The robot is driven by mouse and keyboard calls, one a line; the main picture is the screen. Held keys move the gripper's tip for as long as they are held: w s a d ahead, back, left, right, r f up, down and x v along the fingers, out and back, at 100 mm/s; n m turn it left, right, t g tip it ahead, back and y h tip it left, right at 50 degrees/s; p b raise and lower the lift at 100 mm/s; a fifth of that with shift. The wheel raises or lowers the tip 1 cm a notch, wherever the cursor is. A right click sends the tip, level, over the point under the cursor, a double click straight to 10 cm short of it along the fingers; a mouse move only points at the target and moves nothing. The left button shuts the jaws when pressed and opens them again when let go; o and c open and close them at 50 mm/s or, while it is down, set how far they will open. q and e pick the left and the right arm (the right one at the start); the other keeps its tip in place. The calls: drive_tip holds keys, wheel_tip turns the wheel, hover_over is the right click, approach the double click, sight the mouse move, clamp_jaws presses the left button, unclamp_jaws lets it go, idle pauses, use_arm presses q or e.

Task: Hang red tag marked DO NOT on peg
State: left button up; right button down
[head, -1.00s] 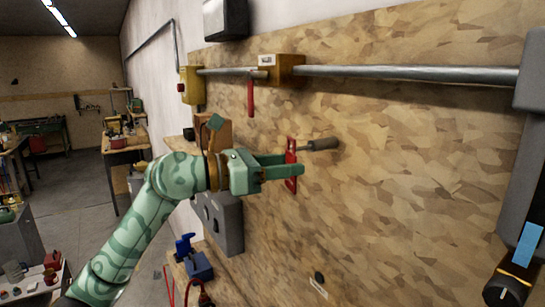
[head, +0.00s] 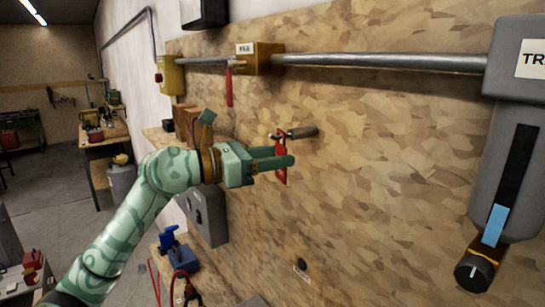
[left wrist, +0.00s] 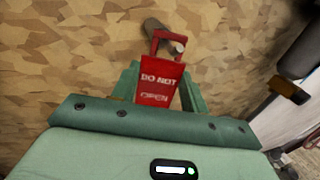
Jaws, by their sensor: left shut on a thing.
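The red tag (head: 281,160) hangs upright beside the wooden board, gripped between the fingers of my left gripper (head: 272,162). In the left wrist view the tag (left wrist: 157,82) reads DO NOT OPEN in white and stands between the green fingers (left wrist: 163,90). The grey peg (head: 302,132) sticks out from the board towards the tag's top. In the left wrist view the peg (left wrist: 153,27) runs behind the tag's loop, and its pale tip shows inside the loop. The loop looks to be around the peg's end; contact cannot be told. My right gripper is out of view.
A metal pipe (head: 380,61) with a yellow valve block (head: 262,58) and a hanging red handle (head: 229,87) runs above. A grey lever switch box (head: 470,160) stands at right. Board around the peg is bare.

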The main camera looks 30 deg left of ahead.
use_arm(q)
drive_tip(key=o, duration=1.2)
drive_tip(key=shift+c, duration=0.2)
